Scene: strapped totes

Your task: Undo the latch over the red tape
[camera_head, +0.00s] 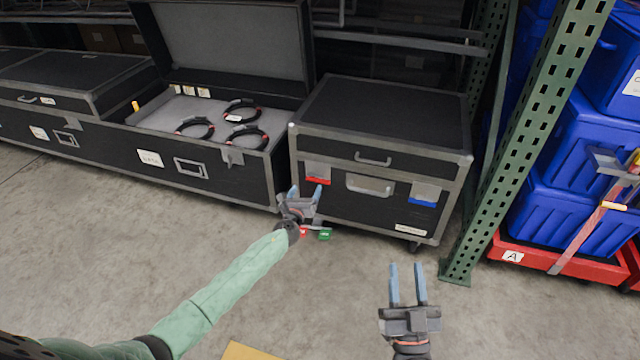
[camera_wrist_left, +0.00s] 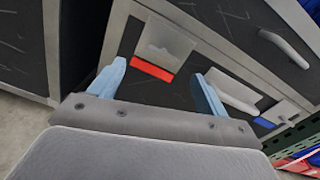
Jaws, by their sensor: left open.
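A closed black case (camera_head: 380,118) with grey edges stands in the middle of the head view. A grey latch plate (camera_head: 318,170) sits on its front at left, with red tape (camera_head: 318,181) just below it. My left gripper (camera_head: 306,192) is open in front of this latch. In the left wrist view the latch plate (camera_wrist_left: 163,45) and red tape (camera_wrist_left: 151,70) show between and beyond its blue fingers (camera_wrist_left: 158,84), apart from them. A second latch (camera_head: 426,190) with blue tape (camera_head: 422,202) is at right. My right gripper (camera_head: 408,286) is open and empty, low over the floor.
An open black case (camera_head: 215,145) with several black cable rings stands at left. A green rack post (camera_head: 530,130) and blue totes (camera_head: 575,150) on a red base stand at right. Small red and green pieces (camera_head: 324,234) lie by the case. The floor in front is mostly clear.

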